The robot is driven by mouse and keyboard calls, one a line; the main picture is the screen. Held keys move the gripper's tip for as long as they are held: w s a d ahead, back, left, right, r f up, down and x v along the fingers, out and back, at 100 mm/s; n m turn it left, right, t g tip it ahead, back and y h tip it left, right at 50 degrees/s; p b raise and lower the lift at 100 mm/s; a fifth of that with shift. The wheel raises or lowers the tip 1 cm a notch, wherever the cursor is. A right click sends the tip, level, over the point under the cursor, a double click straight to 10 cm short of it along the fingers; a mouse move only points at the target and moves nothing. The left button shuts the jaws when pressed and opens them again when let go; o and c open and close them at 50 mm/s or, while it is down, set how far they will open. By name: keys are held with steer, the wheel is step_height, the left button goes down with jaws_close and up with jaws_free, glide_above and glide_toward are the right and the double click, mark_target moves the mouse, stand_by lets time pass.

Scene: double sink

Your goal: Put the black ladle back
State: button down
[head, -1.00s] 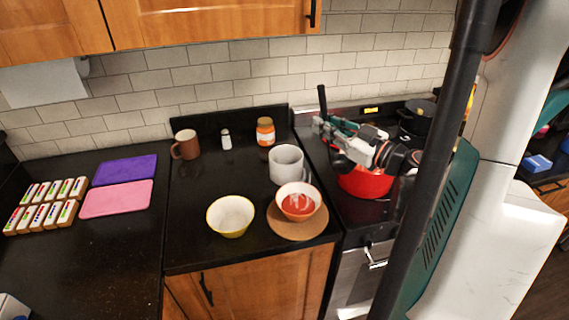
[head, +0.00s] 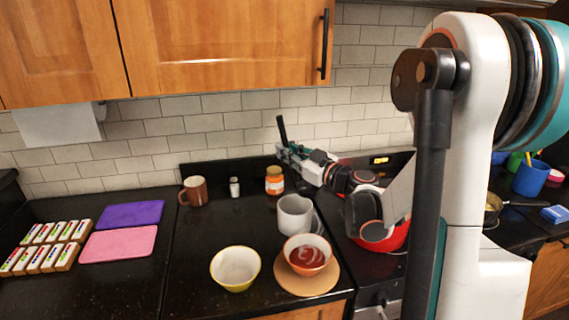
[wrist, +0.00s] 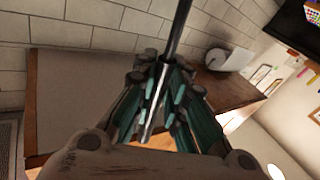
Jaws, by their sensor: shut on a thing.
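My gripper (head: 287,152) is shut on the black ladle (head: 281,128), at the back of the counter near the tiled wall. The ladle's dark handle sticks up above the fingers, tilted slightly. In the wrist view the handle (wrist: 181,25) runs between the teal fingers of my gripper (wrist: 163,85), with a lighter, shiny stretch below them. The ladle's bowl cannot be made out. A red pot (head: 396,238) stands to the right of the gripper, partly hidden by my arm.
A blue utensil cup (head: 530,180) is far right.

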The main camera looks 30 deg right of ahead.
steer(key=shift+w+a, duration=0.15)
steer(key=shift+w, duration=0.2)
step_height(320, 180, down, 4)
steer(key=shift+w+r+b, duration=0.15)
steer(key=shift+r+b, duration=0.05)
steer(key=shift+b, duration=0.65)
steer(key=c, duration=1.6)
jaws_free()
steer(key=p+v, duration=0.1)
steer(key=v, duration=1.1)
steer(key=shift+p, duration=0.3)
